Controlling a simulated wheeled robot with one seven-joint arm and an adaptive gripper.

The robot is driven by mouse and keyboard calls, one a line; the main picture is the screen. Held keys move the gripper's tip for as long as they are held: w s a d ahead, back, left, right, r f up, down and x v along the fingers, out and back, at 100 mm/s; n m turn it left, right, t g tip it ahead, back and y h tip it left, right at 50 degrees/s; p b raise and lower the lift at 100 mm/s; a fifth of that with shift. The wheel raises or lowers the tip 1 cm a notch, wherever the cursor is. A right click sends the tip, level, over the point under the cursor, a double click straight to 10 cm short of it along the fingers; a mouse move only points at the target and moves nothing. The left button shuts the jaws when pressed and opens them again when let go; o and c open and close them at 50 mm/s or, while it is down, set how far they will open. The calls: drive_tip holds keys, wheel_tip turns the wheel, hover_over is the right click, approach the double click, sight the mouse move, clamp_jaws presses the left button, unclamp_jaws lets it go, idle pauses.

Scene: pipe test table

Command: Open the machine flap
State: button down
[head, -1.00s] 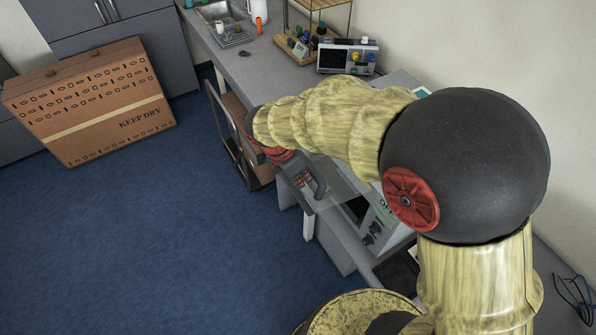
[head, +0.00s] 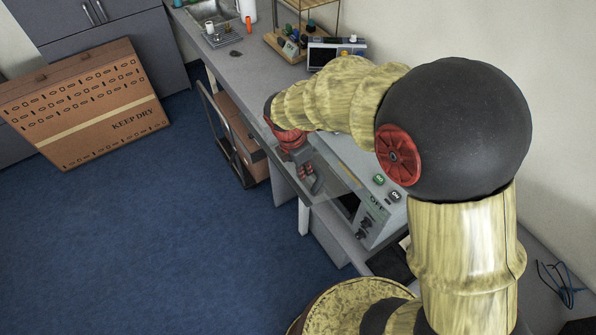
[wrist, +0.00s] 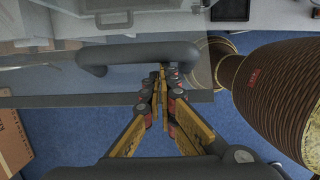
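The machine (head: 368,226) is a light grey box on the table, with ON and OFF marks on top. Its clear flap (head: 335,181) juts out from the machine over the table's front edge. A thick dark handle bar (wrist: 115,56) crosses the flap in the wrist view. My gripper (head: 312,183) is at the handle. In the wrist view my fingers (wrist: 163,72) converge, tips close together, at the bar's near side. The bar does not show clearly between them. The exact contact is hidden. The arm hides part of the machine in the head view.
A cardboard box (head: 88,103) stands on the blue floor at the left. A brown-seated chair or cart (head: 243,145) is beside the table. An instrument (head: 326,54) and a rack (head: 290,45) stand farther back. The floor at front left is clear.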

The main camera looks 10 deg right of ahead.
drive_tip(key=d+r, duration=0.1)
drive_tip(key=w+d+r+p, duration=0.1)
drive_tip(key=d+r, duration=0.1)
drive_tip(key=d+r+p, duration=0.1)
drive_tip(key=shift+w+d+r, duration=0.15)
drive_tip(key=shift+w+r, duration=0.1)
drive_tip(key=shift+w, duration=0.05)
